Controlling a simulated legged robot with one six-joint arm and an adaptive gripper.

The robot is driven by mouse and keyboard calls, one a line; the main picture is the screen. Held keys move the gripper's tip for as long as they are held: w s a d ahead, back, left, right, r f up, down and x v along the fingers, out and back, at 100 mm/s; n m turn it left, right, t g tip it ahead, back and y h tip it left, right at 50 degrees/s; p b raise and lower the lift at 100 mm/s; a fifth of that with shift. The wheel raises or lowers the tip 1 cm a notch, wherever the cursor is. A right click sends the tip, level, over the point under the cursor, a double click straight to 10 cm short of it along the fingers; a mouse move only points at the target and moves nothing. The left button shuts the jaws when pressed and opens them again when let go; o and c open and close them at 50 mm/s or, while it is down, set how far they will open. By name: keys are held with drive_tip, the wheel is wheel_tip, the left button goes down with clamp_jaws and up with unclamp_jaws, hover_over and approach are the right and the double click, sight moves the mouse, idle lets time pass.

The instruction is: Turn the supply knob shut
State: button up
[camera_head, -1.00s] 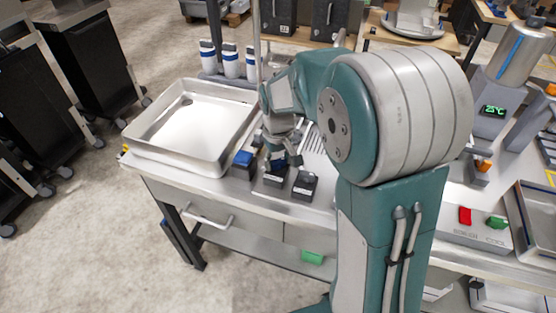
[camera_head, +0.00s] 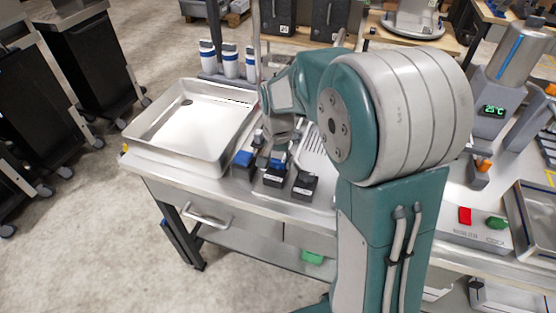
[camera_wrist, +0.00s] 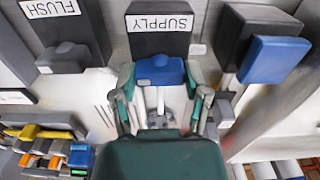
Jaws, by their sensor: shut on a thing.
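The supply block (camera_wrist: 160,28) is dark with a white SUPPLY label, upside down in the wrist view. In the head view it is the middle of three blocks (camera_head: 274,180). Its blue knob (camera_wrist: 159,71) sits between the two fingers of my gripper (camera_wrist: 164,88), which is shut on it. In the head view my gripper (camera_head: 273,158) comes down over the middle block and partly hides the knob. The exact angle of the knob is hard to tell.
The FLUSH block (camera_wrist: 52,12) with a grey knob (camera_wrist: 62,58) is close on one side. Another block with a blue knob (camera_wrist: 273,59) is close on the other. A metal basin (camera_head: 150,135) stands left of the blocks. White bottles (camera_head: 230,62) stand behind.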

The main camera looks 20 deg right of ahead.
sight(277, 159)
drive_tip(key=shift+w+r+m, duration=0.1)
drive_tip(key=shift+w+m, duration=0.05)
drive_tip(key=shift+m, duration=0.15)
idle(0.4)
drive_tip(key=o, duration=1.2)
drive_tip(key=shift+c, duration=0.2)
wheel_tip(277, 159, up, 12)
